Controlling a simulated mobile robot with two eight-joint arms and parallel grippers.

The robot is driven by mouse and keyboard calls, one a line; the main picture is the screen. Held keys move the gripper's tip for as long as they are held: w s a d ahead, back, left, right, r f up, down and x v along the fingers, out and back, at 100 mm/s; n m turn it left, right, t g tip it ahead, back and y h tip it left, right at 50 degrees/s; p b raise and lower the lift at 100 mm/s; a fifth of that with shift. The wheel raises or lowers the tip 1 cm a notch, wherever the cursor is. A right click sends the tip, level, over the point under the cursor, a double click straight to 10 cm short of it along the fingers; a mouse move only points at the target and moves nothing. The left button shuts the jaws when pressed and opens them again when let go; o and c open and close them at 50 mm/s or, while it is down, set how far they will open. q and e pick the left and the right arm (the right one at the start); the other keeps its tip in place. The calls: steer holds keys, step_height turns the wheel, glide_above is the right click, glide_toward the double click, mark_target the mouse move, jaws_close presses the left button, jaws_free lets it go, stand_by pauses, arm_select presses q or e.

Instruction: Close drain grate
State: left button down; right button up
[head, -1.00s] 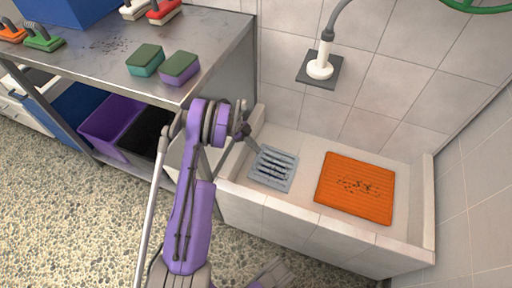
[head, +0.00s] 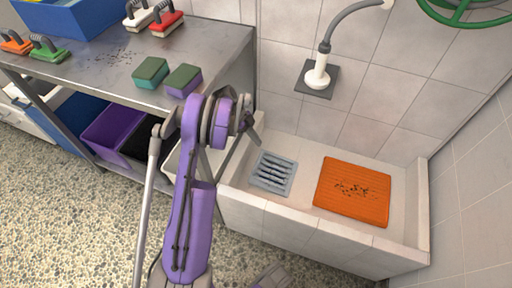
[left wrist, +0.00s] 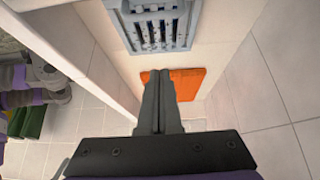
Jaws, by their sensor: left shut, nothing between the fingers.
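The drain grate (head: 272,173) is a grey square frame with dark slots and pale slats, set in the floor of the tiled wash basin (head: 310,222). It also shows at the top of the left wrist view (left wrist: 157,22), cut off by the picture's edge. I cannot tell whether its slats are fully shut. My left gripper (head: 260,143) is just behind and left of the grate in the head view, apart from it. Its fingers are together and empty in the left wrist view (left wrist: 161,74). My right gripper is not in view.
An orange mat (head: 352,188) with dark specks lies right of the grate. A shower head (head: 317,78) hangs on the back wall. A metal table (head: 215,45) with sponges and brushes stands left of the basin. The basin's front wall rises before the grate.

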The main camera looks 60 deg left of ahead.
arm_select(q)
step_height(320, 180, up, 4)
steer(key=d+g+y+p, duration=0.1)
steer(key=g+y+p, duration=0.1)
steer(key=y, duration=0.2)
steer(key=b, duration=0.3)
glide_above(259, 159)
steer(key=d, duration=0.1)
step_height(259, 159, down, 10)
steer(key=f, duration=0.1)
steer(key=shift+a+f+b, duration=0.3)
steer(key=shift+f, duration=0.55)
steer(key=shift+a+f, duration=0.15)
steer(key=shift+f, duration=0.35)
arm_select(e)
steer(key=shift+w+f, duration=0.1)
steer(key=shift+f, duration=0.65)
arm_select(q)
steer(key=shift+s+a+f+b, duration=0.25)
steer(key=shift+a+f+b, duration=0.05)
steer(key=shift+f, duration=0.35)
steer(key=shift+s+a+f+b, duration=0.2)
steer(key=shift+a+f+b, duration=0.1)
steer(key=shift+f, duration=0.35)
steer(key=shift+r, duration=0.1)
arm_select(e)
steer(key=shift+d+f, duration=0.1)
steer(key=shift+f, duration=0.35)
arm_select(q)
steer(key=shift+d, duration=0.1)
